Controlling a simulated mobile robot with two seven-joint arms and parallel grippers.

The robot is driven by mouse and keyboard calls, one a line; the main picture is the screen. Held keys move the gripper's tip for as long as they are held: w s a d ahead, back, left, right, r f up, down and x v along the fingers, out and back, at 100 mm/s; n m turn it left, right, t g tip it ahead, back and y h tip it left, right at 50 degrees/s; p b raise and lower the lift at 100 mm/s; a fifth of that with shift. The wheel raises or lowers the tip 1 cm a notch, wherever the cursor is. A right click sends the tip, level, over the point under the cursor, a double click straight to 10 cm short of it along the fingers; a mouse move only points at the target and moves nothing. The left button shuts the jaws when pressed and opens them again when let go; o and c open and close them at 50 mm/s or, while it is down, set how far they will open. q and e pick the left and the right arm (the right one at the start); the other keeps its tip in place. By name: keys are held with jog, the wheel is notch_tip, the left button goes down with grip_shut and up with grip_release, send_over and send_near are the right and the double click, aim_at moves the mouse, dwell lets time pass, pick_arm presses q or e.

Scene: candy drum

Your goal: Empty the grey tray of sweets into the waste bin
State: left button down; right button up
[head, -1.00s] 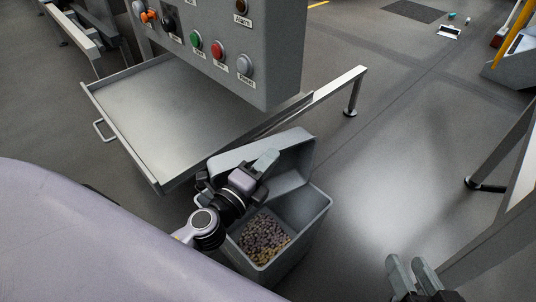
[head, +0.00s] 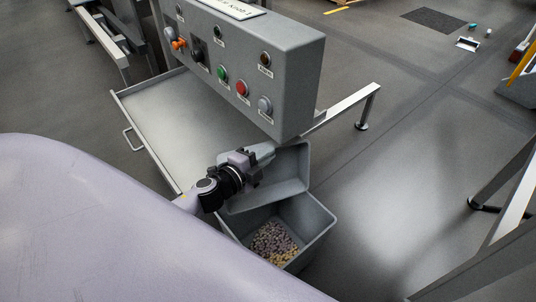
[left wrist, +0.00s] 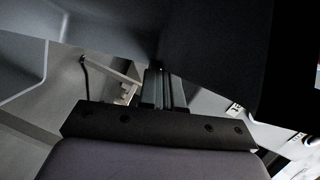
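The waste bin (head: 318,228) is a grey box below and right of the tray. Those fingers also show in the left wrist view (left wrist: 164,90). My right gripper is out of view.
A grey control panel (head: 285,62) with coloured buttons overhangs the tray's back right part. A metal frame leg (head: 362,112) stands right of it. The floor (head: 400,190) right of the bin is open. A metal frame (head: 505,215) stands at the far right.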

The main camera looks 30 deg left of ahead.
aim_at(260, 147)
pick_arm(q)
jog(key=w+a+n+p, duration=0.1)
jog(key=p, duration=0.1)
jog(key=w+a+n+g+p, duration=0.1)
jog(key=a+p, duration=0.1)
jog(key=shift+w+a+h+p, duration=0.15)
jog(key=shift+w+h+p, duration=0.15)
jog(key=shift+w+p, duration=0.05)
jog(key=w+a+f+n+g+h+p, duration=0.1)
jog(key=w+a+n+g+p, duration=0.1)
jog(key=a, duration=0.3)
jog(key=shift+w+f+n+g, duration=0.35)
jog(key=shift+w+n, duration=0.25)
jog(key=shift+w, duration=0.3)
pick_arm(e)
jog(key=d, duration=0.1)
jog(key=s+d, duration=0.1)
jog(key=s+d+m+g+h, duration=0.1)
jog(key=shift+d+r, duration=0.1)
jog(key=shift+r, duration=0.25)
pick_arm(q)
jog(key=shift+f, duration=0.1)
